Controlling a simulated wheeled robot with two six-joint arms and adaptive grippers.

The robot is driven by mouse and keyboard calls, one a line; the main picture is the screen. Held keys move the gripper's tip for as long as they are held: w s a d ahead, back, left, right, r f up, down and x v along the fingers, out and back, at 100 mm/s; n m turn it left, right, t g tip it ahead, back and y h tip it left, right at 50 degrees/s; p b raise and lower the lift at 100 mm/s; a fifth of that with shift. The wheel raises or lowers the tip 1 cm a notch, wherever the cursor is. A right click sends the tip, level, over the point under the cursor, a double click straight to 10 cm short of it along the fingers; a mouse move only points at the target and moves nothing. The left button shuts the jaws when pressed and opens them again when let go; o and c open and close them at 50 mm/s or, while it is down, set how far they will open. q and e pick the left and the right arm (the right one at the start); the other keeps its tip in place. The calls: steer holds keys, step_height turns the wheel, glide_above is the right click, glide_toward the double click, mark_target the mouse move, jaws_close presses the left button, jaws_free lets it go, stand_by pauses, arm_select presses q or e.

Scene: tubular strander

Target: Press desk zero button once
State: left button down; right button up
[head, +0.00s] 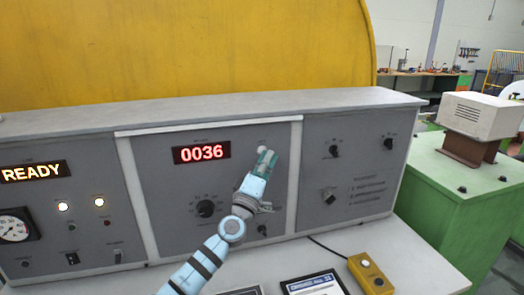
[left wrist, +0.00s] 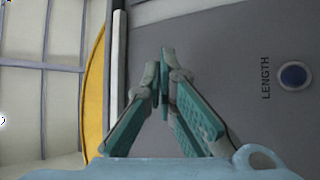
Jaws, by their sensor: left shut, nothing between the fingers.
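No label reading zero is legible. In the head view a small pale spot shows beside the fingertips; I cannot tell whether it is a button. My right gripper is not in view.
The grey control desk (head: 270,104) has a READY display (head: 34,172), a gauge (head: 14,225) and several knobs. A yellow cover (head: 180,50) stands behind. A yellow button box (head: 371,273) and a framed card (head: 314,285) lie on the desk's front shelf.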

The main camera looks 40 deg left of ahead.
arm_select(q)
steer(key=shift+a, duration=0.1)
stand_by(0.7)
steer(key=shift+w+a, duration=0.25)
steer(key=shift+w+a+b, duration=0.2)
steer(key=shift+a+b, duration=0.1)
steer(key=shift+b, duration=0.1)
stand_by(0.6)
steer(key=shift+s+d+p, duration=0.45)
steer(key=shift+d+p, duration=0.2)
steer(key=shift+p, duration=0.1)
steer(key=s+d+p, duration=0.1)
steer(key=d, duration=0.1)
steer(key=s+d+p, duration=0.2)
steer(key=shift+p, duration=0.3)
